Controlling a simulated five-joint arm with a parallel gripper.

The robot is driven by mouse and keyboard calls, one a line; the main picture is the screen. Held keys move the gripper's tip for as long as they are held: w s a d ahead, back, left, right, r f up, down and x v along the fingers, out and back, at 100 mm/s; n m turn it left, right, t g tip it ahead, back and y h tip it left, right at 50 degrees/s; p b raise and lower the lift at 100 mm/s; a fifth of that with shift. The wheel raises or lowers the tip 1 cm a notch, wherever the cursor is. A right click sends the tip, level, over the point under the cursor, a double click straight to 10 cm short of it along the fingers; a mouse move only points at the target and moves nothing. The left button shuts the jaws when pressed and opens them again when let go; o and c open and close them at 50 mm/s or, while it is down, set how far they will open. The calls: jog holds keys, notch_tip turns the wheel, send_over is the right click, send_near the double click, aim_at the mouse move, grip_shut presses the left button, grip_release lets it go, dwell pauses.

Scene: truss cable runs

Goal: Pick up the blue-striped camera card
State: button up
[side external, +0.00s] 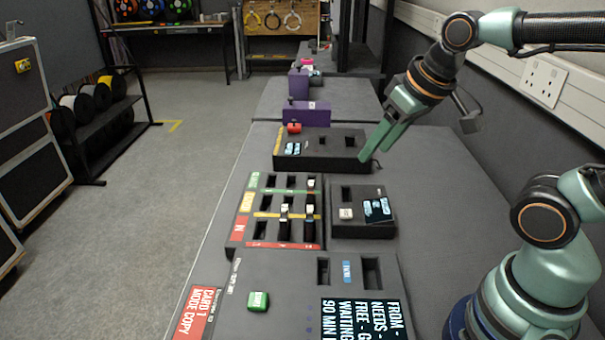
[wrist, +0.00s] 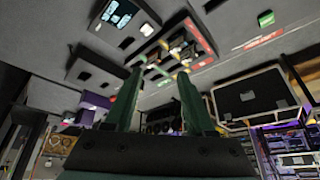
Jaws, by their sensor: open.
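My gripper (side external: 375,154) is open and empty, its two green fingers pointing down at the right end of the black slotted block (side external: 325,162). The fingers also show in the wrist view (wrist: 160,74) with nothing between them. Small dark cards with pale tops stand in the tray with green, yellow and red labels (side external: 240,229): one at the upper right (side external: 311,186), one in the middle (side external: 283,215) and one at the right (side external: 309,215). I cannot make out a blue stripe on any of them. A small blue mark with white lettering (side external: 347,271) is on the front console.
A smaller dark block (side external: 350,229) with a display sits right of the tray. The front console (side external: 275,277) has a green button and a large text screen. A red knob (side external: 294,128) and purple blocks (side external: 307,115) stand farther back. The wall is close on the right.

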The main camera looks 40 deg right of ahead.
jog(key=w+a+f+m+g, duration=0.2)
jog(key=w+a+m+g, duration=0.15)
jog(key=w, duration=0.35)
jog(key=m+g, duration=0.2)
jog(key=m, duration=0.3)
send_over(310, 210)
notch_tip(310, 210, down, 6)
notch_tip(310, 210, down, 12)
jog(key=shift+f, duration=0.2)
grip_shut()
